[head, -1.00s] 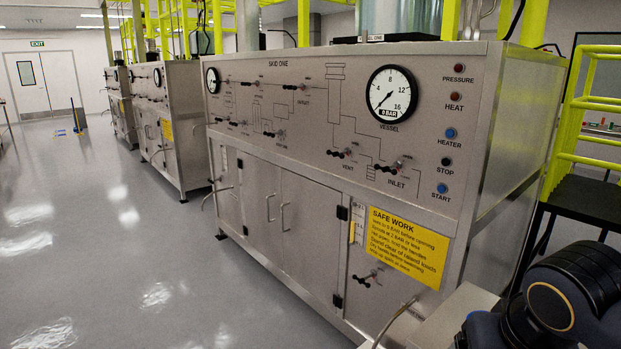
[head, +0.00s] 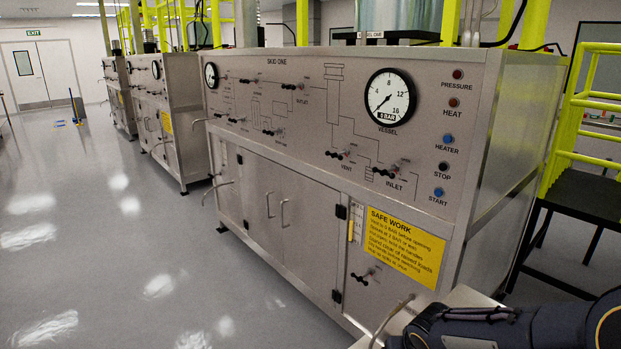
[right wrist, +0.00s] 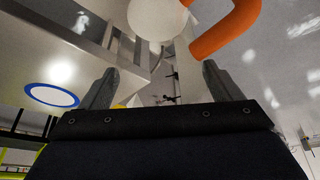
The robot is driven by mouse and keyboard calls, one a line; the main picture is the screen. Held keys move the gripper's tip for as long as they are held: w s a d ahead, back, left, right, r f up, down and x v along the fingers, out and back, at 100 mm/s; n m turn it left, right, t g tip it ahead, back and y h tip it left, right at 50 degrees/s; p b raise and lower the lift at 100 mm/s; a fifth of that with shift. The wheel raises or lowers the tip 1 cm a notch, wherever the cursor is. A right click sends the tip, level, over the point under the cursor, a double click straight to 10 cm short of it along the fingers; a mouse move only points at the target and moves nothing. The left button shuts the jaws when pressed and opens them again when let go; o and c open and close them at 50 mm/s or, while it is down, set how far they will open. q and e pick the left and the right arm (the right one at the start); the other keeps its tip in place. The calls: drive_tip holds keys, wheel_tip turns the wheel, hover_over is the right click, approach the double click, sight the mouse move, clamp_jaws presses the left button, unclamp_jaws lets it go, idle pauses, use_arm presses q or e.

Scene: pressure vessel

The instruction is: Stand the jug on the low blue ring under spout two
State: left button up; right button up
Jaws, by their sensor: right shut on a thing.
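In the right wrist view, a round white body (right wrist: 157,16) and a thick orange handle (right wrist: 232,28) show beyond the fingertips; I take them for the jug. My right gripper (right wrist: 160,85) is shut on it, but the exact contact is unclear. A blue ring (right wrist: 52,96) around a pale disc shows at the left of that view, apart from the jug. In the head view, bent pipes stick out by the skid, one at its left end (head: 217,190) and one at the lower right (head: 398,318); I cannot tell which is spout two. My left gripper is not in view.
The steel skid (head: 300,190) with gauges, valves and buttons fills the middle. A pale ledge (head: 462,296) juts out at its lower right. A black step (head: 578,195) with yellow rails stands at the right.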

drive_tip(key=s+f, duration=0.1)
drive_tip(key=f, duration=0.1)
drive_tip(key=s+f, duration=0.1)
drive_tip(key=f, duration=0.1)
drive_tip(key=s+f, duration=0.1)
drive_tip(key=f, duration=0.1)
drive_tip(key=shift+a, duration=0.4)
drive_tip(key=shift+s+d+f, duration=0.15)
drive_tip(key=shift+s+f, duration=0.2)
drive_tip(key=shift+s, duration=0.1)
